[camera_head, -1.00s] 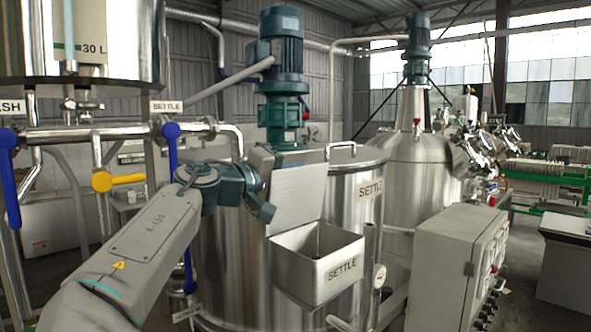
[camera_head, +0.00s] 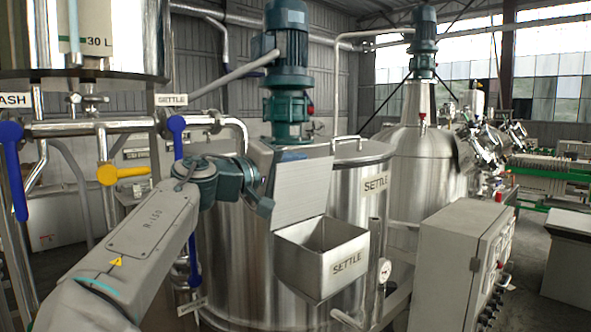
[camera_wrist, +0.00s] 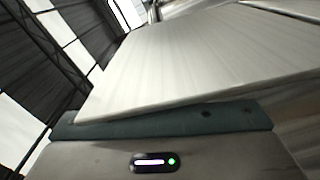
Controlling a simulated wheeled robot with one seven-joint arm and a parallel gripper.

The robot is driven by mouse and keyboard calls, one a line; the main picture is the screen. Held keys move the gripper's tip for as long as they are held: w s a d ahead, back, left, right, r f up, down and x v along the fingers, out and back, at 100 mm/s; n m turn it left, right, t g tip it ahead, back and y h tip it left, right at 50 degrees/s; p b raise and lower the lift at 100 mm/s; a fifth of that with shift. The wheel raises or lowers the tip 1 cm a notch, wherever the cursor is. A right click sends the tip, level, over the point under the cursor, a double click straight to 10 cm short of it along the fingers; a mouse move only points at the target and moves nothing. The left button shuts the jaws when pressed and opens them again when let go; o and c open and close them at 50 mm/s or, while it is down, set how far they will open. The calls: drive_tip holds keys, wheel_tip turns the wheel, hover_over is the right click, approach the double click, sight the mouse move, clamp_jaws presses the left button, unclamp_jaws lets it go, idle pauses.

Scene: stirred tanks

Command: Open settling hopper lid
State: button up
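The settling hopper (camera_head: 322,262) is a square metal box marked SETTLE on the front of a steel tank. Its mouth is uncovered. Its lid (camera_head: 302,190) is a flat metal plate standing steeply raised at the hopper's back edge. My gripper (camera_head: 264,205) is at the left side of and behind the lid, at or very near it. In the wrist view the lid (camera_wrist: 200,55) fills the upper middle, close against the teal part of my gripper (camera_wrist: 165,122). The fingertips are mostly hidden, so their opening and any grip on the lid cannot be told.
A teal motor (camera_head: 287,75) stands on the tank (camera_head: 225,260) behind the lid. A grey control cabinet (camera_head: 455,265) stands at the right. Space above the hopper's mouth is clear.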

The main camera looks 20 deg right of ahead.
drive_tip(key=b+v, duration=0.2)
drive_tip(key=v, duration=1.1)
drive_tip(key=shift+d+r, duration=0.1)
